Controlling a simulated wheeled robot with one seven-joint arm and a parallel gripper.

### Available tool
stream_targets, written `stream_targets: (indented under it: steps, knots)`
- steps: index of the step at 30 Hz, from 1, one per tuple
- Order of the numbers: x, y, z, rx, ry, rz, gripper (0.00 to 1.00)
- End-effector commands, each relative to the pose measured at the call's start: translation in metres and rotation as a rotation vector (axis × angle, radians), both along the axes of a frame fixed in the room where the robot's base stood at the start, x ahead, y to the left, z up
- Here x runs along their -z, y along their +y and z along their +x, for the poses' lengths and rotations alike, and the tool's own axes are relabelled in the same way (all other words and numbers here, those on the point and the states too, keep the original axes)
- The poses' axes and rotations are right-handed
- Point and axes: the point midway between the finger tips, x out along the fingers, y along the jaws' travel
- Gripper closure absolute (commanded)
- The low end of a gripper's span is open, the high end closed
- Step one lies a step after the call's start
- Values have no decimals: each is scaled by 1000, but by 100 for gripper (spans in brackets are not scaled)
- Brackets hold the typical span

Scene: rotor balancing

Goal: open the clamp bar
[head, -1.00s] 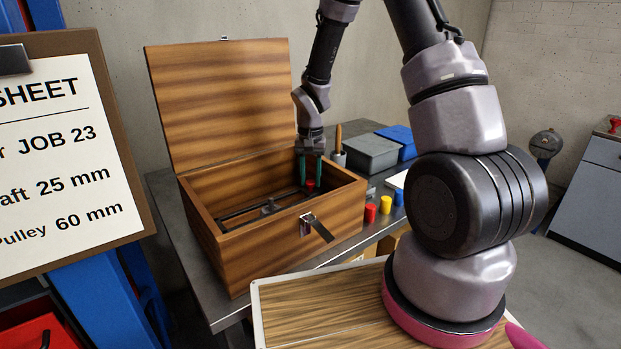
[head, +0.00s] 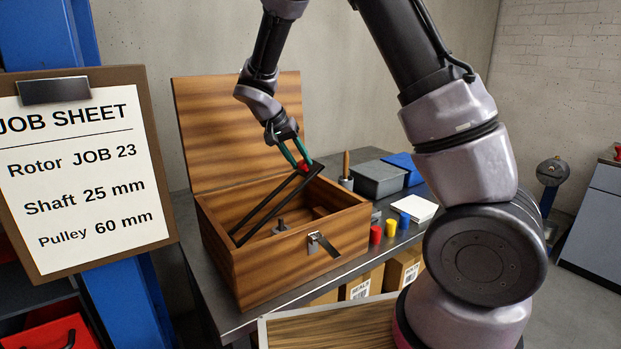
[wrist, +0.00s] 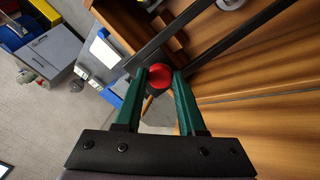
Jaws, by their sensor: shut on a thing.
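The clamp bar (head: 268,212) is a dark frame of two long rails inside the open wooden box (head: 290,265). A red knob (head: 303,166) sits at the raised end. My gripper (head: 302,160), with green fingers, is shut on the red knob. In the wrist view the knob (wrist: 160,77) shows between the two fingertips, with the dark rails running off to the upper right. A small grey post (head: 280,227) stands inside the box.
The box's lid (head: 240,125) stands open at the back, behind my gripper. Red, yellow and blue cylinders, a grey bin (head: 378,179) and a blue bin (head: 404,166) stand on the bench to the right. A job sheet (head: 80,170) hangs at the left.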

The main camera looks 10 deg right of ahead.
Motion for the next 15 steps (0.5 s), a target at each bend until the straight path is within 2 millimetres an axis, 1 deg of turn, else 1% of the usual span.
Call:
stream_targets:
  steps: [1,6,12,15]
  knots:
    - [-11,12,-3,-9,-20,-36,100]
    - [-42,44,-17,-9,-80,-181,100]
    - [-72,88,-35,-9,-153,-353,100]
    - [-82,109,-44,-6,-184,-433,100]
